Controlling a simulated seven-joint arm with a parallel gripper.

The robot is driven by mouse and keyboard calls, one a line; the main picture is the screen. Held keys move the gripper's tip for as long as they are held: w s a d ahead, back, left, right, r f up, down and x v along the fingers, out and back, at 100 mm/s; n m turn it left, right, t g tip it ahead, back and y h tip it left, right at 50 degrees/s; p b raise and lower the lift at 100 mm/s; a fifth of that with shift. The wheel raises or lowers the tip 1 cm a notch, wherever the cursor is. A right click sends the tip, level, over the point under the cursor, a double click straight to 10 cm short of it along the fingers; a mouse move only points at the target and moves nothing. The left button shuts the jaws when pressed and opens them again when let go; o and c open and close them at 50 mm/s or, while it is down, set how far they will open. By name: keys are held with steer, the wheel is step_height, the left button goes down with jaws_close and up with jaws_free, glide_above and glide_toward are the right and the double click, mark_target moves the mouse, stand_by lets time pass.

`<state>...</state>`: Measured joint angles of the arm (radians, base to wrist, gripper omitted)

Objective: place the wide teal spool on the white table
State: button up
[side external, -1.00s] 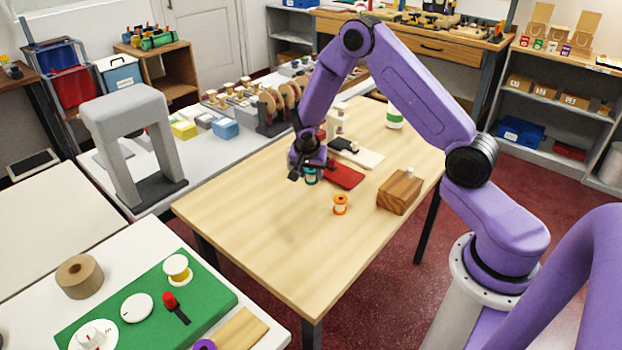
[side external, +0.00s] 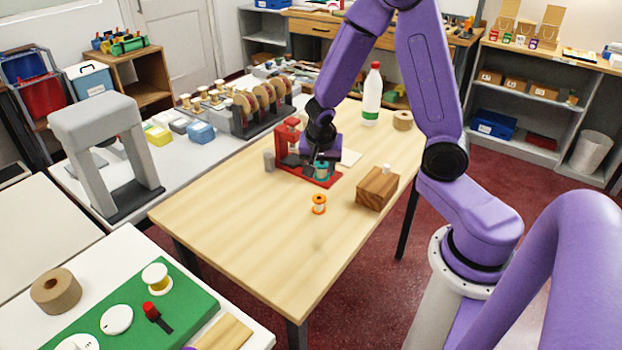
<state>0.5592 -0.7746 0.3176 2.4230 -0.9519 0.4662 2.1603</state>
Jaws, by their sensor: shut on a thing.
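The teal spool (side external: 321,170) is in the jaws of my gripper (side external: 319,160), which points down and is shut on it. My gripper hides part of the spool. They are over the red base (side external: 322,182) of a red stand on the wooden table (side external: 240,220). I cannot tell whether the spool touches that base. A white table (side external: 118,242) at the lower left holds a green mat (side external: 190,291). It stands well apart from my gripper, across the wooden table.
An orange spool (side external: 319,204) and a wooden block (side external: 377,188) stand in front of my gripper. A white bottle with a green band (side external: 371,98) stands behind it. On the green mat are a yellow spool (side external: 157,278) and a white disc (side external: 117,319). A brown roll (side external: 56,291) stands beside the mat.

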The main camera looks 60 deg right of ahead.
steer(key=shift+w+a+n+t, duration=0.1)
steer(key=shift+a+n+t, duration=0.2)
steer(key=shift+a+n, duration=0.6)
steer(key=shift+s+a+n+t+y, duration=0.75)
steer(key=shift+a+n+y, duration=1.15)
steer(key=shift+a+n, duration=2.4)
steer(key=d+m, duration=0.1)
steer(key=d, duration=0.1)
steer(key=d+m+h, duration=0.1)
steer(key=d+m, duration=0.1)
steer(key=d, duration=0.1)
steer(key=d+m+h, duration=0.1)
steer(key=d, duration=0.2)
steer(key=shift+w+r+m+g, duration=0.15)
steer(key=shift+m+g, duration=0.1)
steer(key=shift+m, duration=0.15)
steer(key=m+g+h, duration=0.2)
steer(key=m, duration=0.4)
glide_toward(304, 185)
steer(key=shift+d+f, duration=0.75)
steer(key=shift+d, duration=0.05)
steer(key=shift+w+f, duration=0.15)
steer(key=shift+f, duration=0.05)
steer(key=shift+w+d+f, duration=0.1)
steer(key=shift+f, duration=1.5)
